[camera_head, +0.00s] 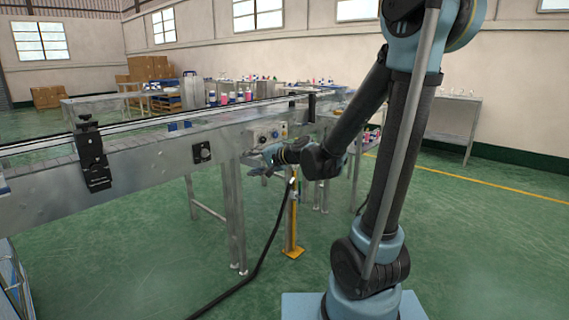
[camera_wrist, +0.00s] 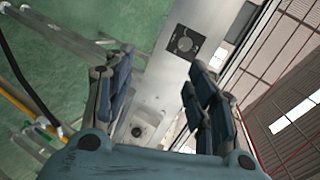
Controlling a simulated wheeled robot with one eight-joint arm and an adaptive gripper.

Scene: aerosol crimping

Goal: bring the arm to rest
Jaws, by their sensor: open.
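My gripper (camera_head: 268,160) is at the end of my bent arm, in front of the near side of the conveyor (camera_head: 140,158) in the head view. In the wrist view my gripper (camera_wrist: 155,95) shows its two fingers spread apart, with nothing between them. The gripper appears apart from the conveyor. My upper arm hides part of the area behind it.
A control panel (camera_head: 266,135) sits on the conveyor close to the gripper. A yellow post (camera_head: 292,215) and a black cable (camera_head: 262,262) are below it. Tables with bottles stand behind. A metal table (camera_head: 452,120) is at right. Green floor (camera_head: 130,260) is open at front left.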

